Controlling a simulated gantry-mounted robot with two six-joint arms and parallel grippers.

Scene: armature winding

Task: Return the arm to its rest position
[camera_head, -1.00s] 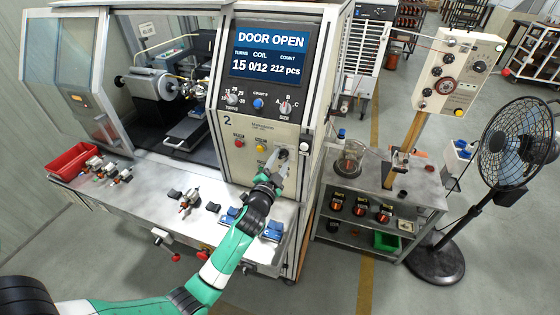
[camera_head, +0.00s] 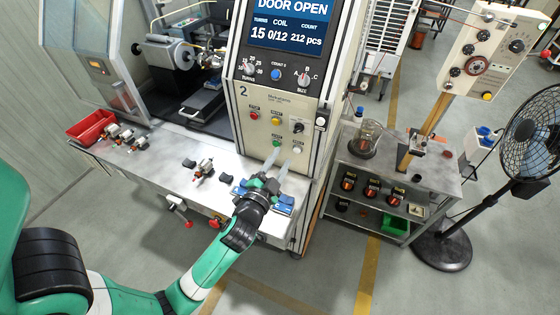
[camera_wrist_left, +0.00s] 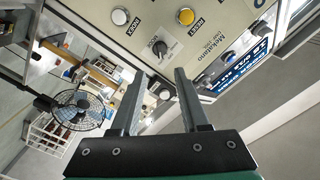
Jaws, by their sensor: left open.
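My left arm, green and black, comes in from the left in the head view. Its gripper (camera_head: 280,164) is open and empty, in front of the lower control panel and above the front of the worktop (camera_head: 225,178). In the left wrist view both fingers (camera_wrist_left: 160,76) stand apart with nothing between them. The black selector knob (camera_head: 298,127) on the panel is clear of the fingers; it also shows in the left wrist view (camera_wrist_left: 159,47). The display (camera_head: 290,25) reads DOOR OPEN. My right gripper is not in view.
A shelf cart (camera_head: 430,170) and a fan (camera_head: 530,130) stand to the right.

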